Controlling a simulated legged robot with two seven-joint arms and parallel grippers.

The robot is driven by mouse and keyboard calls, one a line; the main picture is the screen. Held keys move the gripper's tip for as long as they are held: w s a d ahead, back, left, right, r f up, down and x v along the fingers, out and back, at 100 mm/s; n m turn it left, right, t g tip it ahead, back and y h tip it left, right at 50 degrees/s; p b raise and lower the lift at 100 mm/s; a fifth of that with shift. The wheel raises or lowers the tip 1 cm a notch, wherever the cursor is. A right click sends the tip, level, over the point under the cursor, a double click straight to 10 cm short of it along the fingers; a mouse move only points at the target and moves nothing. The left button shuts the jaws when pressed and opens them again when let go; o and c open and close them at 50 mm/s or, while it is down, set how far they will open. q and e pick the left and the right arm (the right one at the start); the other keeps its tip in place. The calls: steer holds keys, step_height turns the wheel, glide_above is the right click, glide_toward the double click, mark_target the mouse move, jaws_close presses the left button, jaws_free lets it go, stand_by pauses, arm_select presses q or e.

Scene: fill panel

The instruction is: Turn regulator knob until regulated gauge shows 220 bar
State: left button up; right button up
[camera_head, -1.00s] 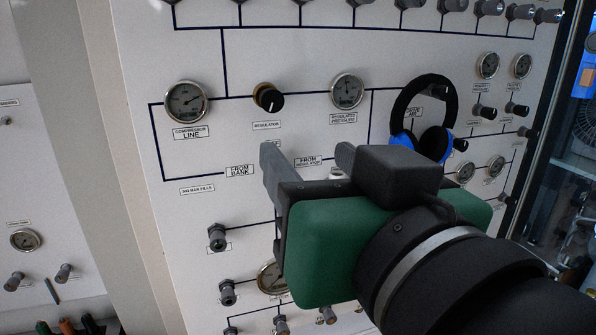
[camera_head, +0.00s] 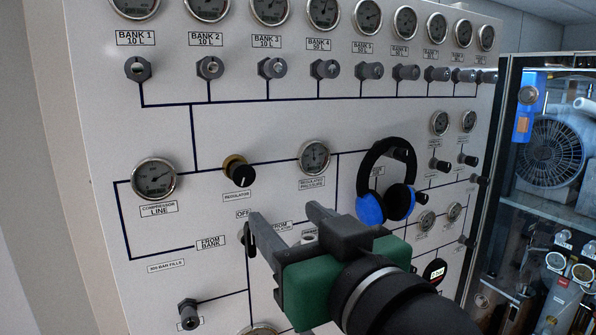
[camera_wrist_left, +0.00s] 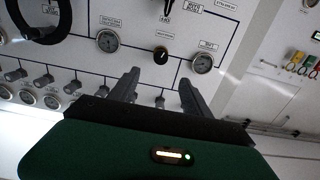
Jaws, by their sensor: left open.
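The black regulator knob (camera_head: 240,172) with a brass collar sits on the white panel; it also shows in the left wrist view (camera_wrist_left: 161,55). To its right in the head view is the round regulated pressure gauge (camera_head: 314,158), which the wrist view shows left of the knob (camera_wrist_left: 108,40). Its needle is too small to read. My left gripper (camera_head: 285,213) is open and empty, below and right of the knob in the head view. In the wrist view its fingers (camera_wrist_left: 160,78) point toward the panel, apart from the knob. My right gripper is not in view.
The compressor line gauge (camera_head: 154,179) is left of the knob. Black-and-blue headphones (camera_head: 372,207) hang right of the regulated gauge. Several bank valves and gauges line the panel's top. A glass-fronted cabinet (camera_head: 497,150) stands at the right. The panel around the knob is flat.

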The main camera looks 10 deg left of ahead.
mark_target(244, 178)
arm_select(q)
steer(key=p+x, duration=0.7)
steer(key=x, duration=0.8)
steer(key=shift+w+a+r+p, duration=0.15)
steer(key=shift+w+a+p, duration=0.15)
steer(key=shift+w+a, duration=0.25)
steer(key=shift+a, duration=0.1)
steer(key=shift+d, duration=0.15)
steer(key=c, duration=0.7)
jaws_close()
steer(key=shift+s+f+m+b, duration=0.1)
steer(key=shift+f+m+b, duration=0.2)
steer(key=shift+b, duration=0.4)
steer(key=shift+m+b, duration=0.9)
steer(key=shift+b, duration=0.35)
steer(key=shift+m+b, duration=0.95)
steer(key=shift+m, duration=0.05)
steer(key=shift+r+m+b, duration=0.2)
steer(key=shift+m+b, duration=0.3)
steer(key=shift+m, duration=0.4)
